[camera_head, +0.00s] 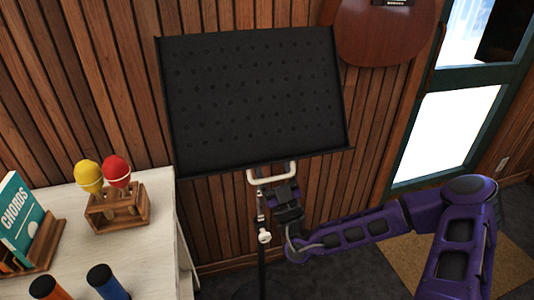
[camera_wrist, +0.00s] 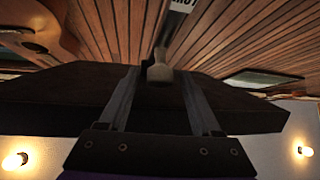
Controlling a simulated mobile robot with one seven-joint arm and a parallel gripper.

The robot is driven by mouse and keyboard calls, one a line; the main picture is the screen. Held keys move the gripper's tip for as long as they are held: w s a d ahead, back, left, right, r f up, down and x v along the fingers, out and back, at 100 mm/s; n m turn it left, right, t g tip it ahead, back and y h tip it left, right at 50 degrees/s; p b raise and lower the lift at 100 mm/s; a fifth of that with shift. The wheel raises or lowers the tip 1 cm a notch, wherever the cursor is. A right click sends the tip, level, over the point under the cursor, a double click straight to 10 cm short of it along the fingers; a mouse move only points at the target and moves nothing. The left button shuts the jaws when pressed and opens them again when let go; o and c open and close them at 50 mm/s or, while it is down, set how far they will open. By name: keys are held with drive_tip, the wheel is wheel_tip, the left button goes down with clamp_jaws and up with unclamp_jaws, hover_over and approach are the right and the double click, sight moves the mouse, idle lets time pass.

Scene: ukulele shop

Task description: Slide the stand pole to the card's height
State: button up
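The music stand has a black perforated desk (camera_head: 255,100), tilted back, on a thin dark pole (camera_head: 262,265). A pale clamp or knob (camera_head: 264,237) sits on the pole. My gripper (camera_head: 272,172) is just below the desk's lower edge, close to the top of the pole. In the wrist view its two grey fingers (camera_wrist: 160,85) stand apart, with the dark desk (camera_wrist: 60,95) across them. A pale rounded piece (camera_wrist: 160,72) shows between the fingertips; contact is not clear. A card with upside-down lettering (camera_wrist: 182,5) is cut off at the top.
A white counter (camera_head: 145,265) at left carries a wooden rack (camera_head: 117,207) with red and yellow maracas, a chords book (camera_head: 18,215) and blue and orange cylinders. A brown instrument (camera_head: 385,35) hangs on the slatted wall. Floor shows at lower right, with a tan mat.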

clamp_jaws()
idle(1.2)
